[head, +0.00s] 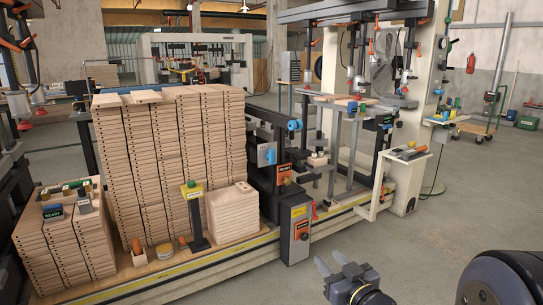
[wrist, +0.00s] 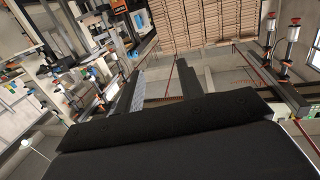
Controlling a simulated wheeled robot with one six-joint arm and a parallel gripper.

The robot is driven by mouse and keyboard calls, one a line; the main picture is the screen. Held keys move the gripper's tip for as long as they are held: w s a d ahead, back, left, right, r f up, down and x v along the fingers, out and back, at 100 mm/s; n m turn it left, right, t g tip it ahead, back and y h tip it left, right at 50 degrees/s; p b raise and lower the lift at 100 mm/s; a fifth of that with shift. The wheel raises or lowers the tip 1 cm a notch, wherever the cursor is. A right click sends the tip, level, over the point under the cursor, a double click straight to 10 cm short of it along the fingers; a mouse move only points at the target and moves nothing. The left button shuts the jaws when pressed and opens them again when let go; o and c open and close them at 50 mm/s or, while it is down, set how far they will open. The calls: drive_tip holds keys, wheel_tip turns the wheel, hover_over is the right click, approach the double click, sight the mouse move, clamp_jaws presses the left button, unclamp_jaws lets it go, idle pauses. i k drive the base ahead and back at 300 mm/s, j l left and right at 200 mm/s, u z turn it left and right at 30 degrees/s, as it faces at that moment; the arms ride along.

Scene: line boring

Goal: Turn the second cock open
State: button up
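I cannot make out for certain which fitting is the second cock. A small red upright part (head: 313,210) stands beside the grey box (head: 297,228) with orange labels, at the front of the machine; it is too small to tell if it is a cock handle or how it is turned. My gripper (head: 329,260) is low in the front middle of the head view, in front of that box and apart from it. Its two fingers stand apart with nothing between them. The wrist view also shows the parted, empty fingers (wrist: 161,76).
Tall stacks of drilled boards (head: 175,140) stand left on the machine bed. A yellow-topped post (head: 194,215) stands before them. A small side shelf (head: 405,154) juts out at right.

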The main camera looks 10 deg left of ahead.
sight(270, 157)
drive_tip(key=i+j+u, duration=0.1)
drive_tip(key=i, duration=1)
drive_tip(key=i+j+u, duration=0.1)
drive_tip(key=i, duration=0.95)
drive_tip(key=j, duration=0.1)
